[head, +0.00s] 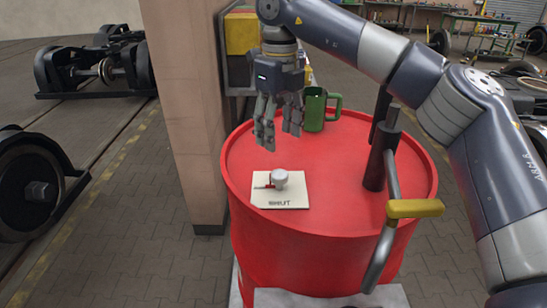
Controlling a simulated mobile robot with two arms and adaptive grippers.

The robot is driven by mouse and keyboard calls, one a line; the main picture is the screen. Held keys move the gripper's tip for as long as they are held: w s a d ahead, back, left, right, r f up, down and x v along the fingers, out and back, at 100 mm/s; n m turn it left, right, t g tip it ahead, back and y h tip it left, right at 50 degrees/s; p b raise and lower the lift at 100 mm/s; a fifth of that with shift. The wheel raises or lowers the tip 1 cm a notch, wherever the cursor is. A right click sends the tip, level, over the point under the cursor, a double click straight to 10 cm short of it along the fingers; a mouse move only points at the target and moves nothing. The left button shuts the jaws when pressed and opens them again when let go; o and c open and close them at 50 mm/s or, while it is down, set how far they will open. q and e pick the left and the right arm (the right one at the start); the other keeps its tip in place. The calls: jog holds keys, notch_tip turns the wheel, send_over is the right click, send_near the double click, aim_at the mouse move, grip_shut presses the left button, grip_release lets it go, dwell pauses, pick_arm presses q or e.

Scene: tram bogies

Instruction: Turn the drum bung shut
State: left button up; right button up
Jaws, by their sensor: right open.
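The bung (280,178) is a small pale grey knob on a cream square plate (293,197) on top of the red drum (320,225). A small red pointer (265,184) sticks out at the left of the knob, and dark lettering that seems to read "SHUT" is on the plate's near edge. My right gripper (278,137) is open and empty, fingers pointing down, above and behind the bung, apart from it. My left gripper is not in view.
A green mug (316,110) stands on the drum's far side, just right of my right gripper. A pump with a yellow handle (415,208) rises from the drum's right side. A pillar (192,110) stands close at left. Wheelsets and bogies lie beyond.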

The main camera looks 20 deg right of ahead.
send_over(279, 173)
jog(key=f, duration=0.2)
jog(key=f+p, duration=0.1)
jog(key=f, duration=0.1)
jog(key=shift+s, duration=0.25)
jog(key=f, duration=0.3)
jog(key=f+p, duration=0.1)
jog(key=f, duration=0.1)
jog(key=shift+w+f, duration=0.15)
jog(key=shift+w, duration=0.1)
jog(key=shift+f, duration=0.35)
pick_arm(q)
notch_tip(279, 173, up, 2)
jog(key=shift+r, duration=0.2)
pick_arm(e)
jog(key=shift+s, duration=0.1)
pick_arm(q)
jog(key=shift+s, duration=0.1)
pick_arm(e)
jog(key=shift+c, duration=0.6)
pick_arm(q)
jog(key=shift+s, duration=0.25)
pick_arm(e)
jog(key=c, duration=1)
